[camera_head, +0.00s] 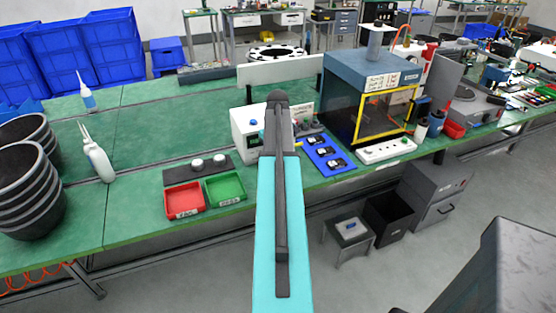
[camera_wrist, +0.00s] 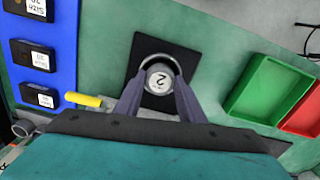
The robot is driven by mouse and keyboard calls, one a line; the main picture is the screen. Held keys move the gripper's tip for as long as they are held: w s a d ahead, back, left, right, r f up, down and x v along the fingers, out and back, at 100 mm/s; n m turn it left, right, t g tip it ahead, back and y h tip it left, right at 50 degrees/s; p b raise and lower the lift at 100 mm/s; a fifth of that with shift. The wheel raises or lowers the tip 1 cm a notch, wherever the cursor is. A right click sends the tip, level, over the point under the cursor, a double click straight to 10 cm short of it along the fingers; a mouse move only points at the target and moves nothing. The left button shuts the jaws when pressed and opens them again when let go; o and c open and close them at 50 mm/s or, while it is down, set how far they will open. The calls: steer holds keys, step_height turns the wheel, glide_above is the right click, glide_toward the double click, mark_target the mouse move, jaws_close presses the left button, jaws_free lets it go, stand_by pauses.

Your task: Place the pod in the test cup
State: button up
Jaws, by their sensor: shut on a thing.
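My gripper (camera_wrist: 158,92) is shut on the pod (camera_wrist: 158,79), a small round grey-white piece with a "2" on its top, in the wrist view. The pod is over a black square base (camera_wrist: 150,100) with a pale curved rim (camera_wrist: 160,57), which looks like the test cup. The rim shows around the far side of the pod. I cannot tell whether the pod is inside the rim or just above it. In the head view my arm hides the gripper, pod and cup.
A green tray (camera_head: 225,188) and a red tray (camera_head: 184,200) lie near the bench's front edge. A dark plate with two white round pieces (camera_head: 219,159) is behind them. A blue board (camera_head: 312,141) with black modules and a white box (camera_head: 246,132) stand close to my arm.

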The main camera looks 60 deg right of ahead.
steer(key=shift+f, duration=0.35)
steer(key=o, duration=1.1)
steer(key=shift+a, duration=0.1)
steer(key=shift+r, duration=0.65)
step_height(320, 180, up, 12)
steer(key=b, duration=0.1)
steer(key=shift+b, duration=0.35)
